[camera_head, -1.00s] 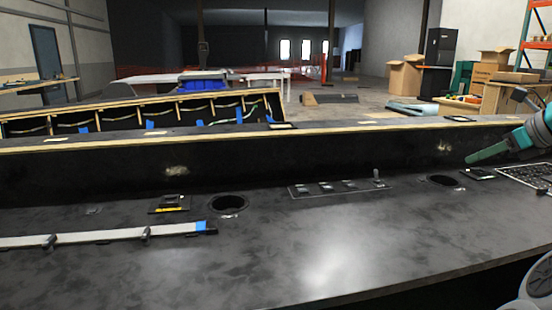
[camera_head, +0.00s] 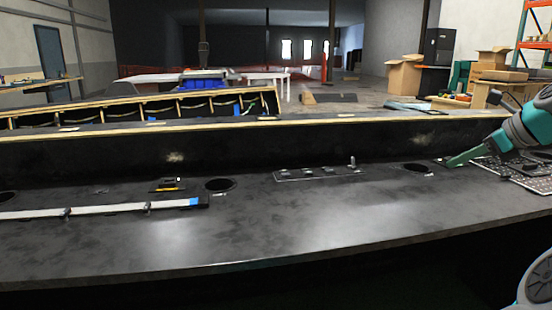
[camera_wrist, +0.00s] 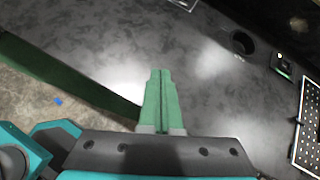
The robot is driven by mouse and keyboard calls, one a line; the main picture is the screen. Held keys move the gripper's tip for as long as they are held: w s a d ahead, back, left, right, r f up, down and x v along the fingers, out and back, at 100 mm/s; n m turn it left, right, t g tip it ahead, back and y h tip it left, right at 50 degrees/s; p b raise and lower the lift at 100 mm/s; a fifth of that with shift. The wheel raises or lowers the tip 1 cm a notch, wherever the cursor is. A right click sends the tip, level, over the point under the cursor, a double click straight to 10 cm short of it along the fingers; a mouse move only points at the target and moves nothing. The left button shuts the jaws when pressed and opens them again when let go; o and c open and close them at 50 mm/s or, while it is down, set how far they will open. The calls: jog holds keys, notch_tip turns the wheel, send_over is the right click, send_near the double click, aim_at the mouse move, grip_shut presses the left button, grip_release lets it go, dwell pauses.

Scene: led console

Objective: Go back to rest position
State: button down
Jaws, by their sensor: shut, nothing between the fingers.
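My gripper (camera_head: 452,162) is at the right side of the head view, above the right part of the dark console (camera_head: 300,235). In the wrist view its two green fingers (camera_wrist: 161,100) lie together with nothing between them. The console top is below the fingertips there. A switch panel (camera_head: 318,172) with a small upright lever sits at the middle of the console, left of my gripper in the head view.
Round holes (camera_head: 219,184) (camera_head: 416,168) are cut in the console. A white strip (camera_head: 100,211) lies at the left. A perforated panel (camera_head: 528,172) is under my arm at the right, also in the wrist view (camera_wrist: 307,125). The console's front middle is clear.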

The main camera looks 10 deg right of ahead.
jog(key=s+a+f+n+g, duration=0.25)
jog(key=a+f+n, duration=0.2)
jog(key=a, duration=0.45)
jog(key=s+a+f+n+g, duration=0.25)
jog(key=a+n, duration=0.25)
jog(key=a, duration=0.5)
jog(key=s+a+f+n+g, duration=0.1)
jog(key=s+a+f+n, duration=0.3)
jog(key=a, duration=0.5)
jog(key=s+a+f+n+g+h, duration=0.2)
jog(key=s+f+n, duration=0.6)
jog(key=s, duration=0.4)
jog(key=s+a+f+n+g+h, duration=0.2)
jog(key=s+f+n, duration=0.6)
jog(key=s+f, duration=0.2)
jog(key=s, duration=0.2)
jog(key=shift+s+a+g, duration=0.3)
jog(key=shift+s+a, duration=0.1)
